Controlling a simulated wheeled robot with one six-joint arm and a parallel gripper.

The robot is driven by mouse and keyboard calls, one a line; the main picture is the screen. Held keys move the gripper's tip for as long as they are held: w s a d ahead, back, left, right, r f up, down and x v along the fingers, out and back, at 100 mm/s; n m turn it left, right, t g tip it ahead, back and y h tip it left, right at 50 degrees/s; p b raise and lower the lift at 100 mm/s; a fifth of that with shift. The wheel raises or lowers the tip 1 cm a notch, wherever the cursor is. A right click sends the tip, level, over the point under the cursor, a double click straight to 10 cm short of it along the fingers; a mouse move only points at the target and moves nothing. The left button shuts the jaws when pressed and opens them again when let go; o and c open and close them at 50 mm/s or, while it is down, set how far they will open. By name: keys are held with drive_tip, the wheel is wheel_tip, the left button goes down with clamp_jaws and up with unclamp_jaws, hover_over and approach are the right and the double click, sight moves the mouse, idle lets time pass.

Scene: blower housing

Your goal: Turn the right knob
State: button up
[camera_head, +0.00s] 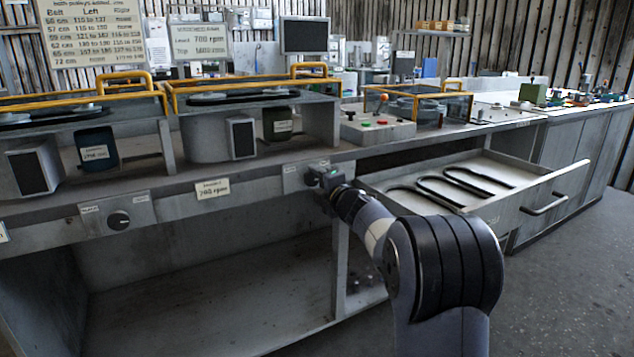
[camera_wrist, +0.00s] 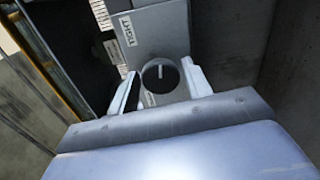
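The right knob (camera_wrist: 160,76) is a round dark knob with a pale pointer mark, on a grey panel (camera_wrist: 158,30) with a label reading "RIGHT" (camera_wrist: 130,32). In the wrist view my gripper (camera_wrist: 160,80) has its two pale fingers on either side of the knob. The fingers look open, with a narrow gap at the left finger; contact at the right finger cannot be told. In the head view my gripper (camera_head: 322,178) is at the bench's front panel (camera_head: 292,180) and hides the right knob.
A left knob (camera_head: 119,220) sits on the same bench front. An open drawer (camera_head: 540,190) juts out right of my arm. Two yellow-railed housings (camera_head: 250,85) stand above.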

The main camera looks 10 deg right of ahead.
drive_tip(key=shift+o, duration=1.3)
drive_tip(key=p+v, duration=0.1)
drive_tip(key=v, duration=0.9)
drive_tip(key=shift+s, duration=0.4)
drive_tip(key=shift+w+d, duration=0.1)
drive_tip(key=x, duration=1)
drive_tip(key=shift+w+b, duration=0.35)
drive_tip(key=shift+b, duration=0.05)
drive_tip(key=shift+s, duration=0.1)
